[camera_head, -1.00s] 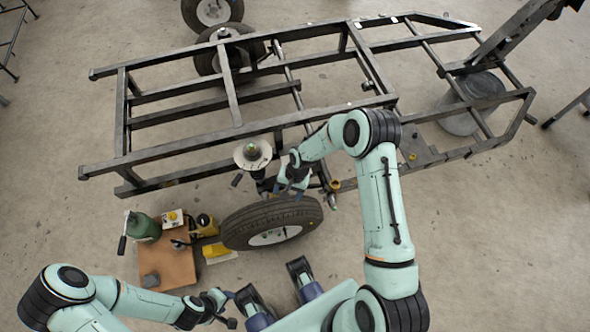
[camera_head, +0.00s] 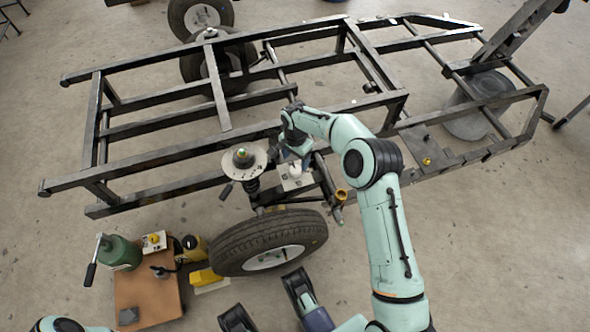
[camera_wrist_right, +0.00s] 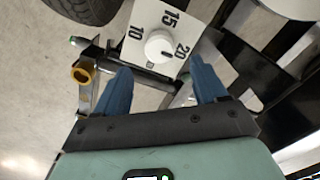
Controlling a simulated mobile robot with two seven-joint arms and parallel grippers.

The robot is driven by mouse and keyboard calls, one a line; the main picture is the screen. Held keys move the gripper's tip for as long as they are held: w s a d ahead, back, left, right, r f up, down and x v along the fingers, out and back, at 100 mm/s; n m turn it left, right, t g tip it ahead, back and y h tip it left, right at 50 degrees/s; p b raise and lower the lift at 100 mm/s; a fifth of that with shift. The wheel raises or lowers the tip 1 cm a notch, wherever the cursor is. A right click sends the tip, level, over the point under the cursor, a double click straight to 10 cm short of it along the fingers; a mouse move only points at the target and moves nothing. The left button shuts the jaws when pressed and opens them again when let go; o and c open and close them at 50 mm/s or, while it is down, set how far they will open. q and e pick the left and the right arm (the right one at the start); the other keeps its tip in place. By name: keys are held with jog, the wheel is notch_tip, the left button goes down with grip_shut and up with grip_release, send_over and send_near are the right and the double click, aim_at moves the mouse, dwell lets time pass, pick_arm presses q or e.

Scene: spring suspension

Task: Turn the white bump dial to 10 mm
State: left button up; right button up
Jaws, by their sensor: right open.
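The white bump dial (camera_wrist_right: 160,46) is a round knob on a white plate (camera_wrist_right: 147,14) marked 10, 15 and 20. A short dark mark on the knob points to the lower right in the wrist view, nearest the 20. In the head view the plate (camera_head: 297,184) lies between the frame and the wheel, partly covered by my gripper. My right gripper (camera_wrist_right: 160,66) is open, its blue fingers on either side of the knob's line and apart from it. In the head view my right gripper (camera_head: 298,155) is above the plate.
The dark metal frame (camera_head: 150,155) surrounds the work area. A coil spring unit with a round top plate (camera_head: 258,162) stands left of the dial. A tyre (camera_head: 230,249) is in front. A gold ring (camera_wrist_right: 82,75) is left of my fingers. A brown board (camera_head: 150,300) holds tools.

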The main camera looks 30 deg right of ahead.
aim_at(295, 168)
pick_arm(q)
jog(key=shift+g, duration=0.7)
jog(key=s, duration=0.1)
jog(key=s+f+b, duration=0.1)
jog(key=s+f, duration=0.1)
jog(key=s, duration=0.1)
jog(key=shift+a+b, duration=0.25)
jog(key=shift+b, duration=0.1)
pick_arm(e)
notch_tip(295, 168, down, 8)
jog(key=shift+r, duration=0.25)
jog(key=c, duration=1)
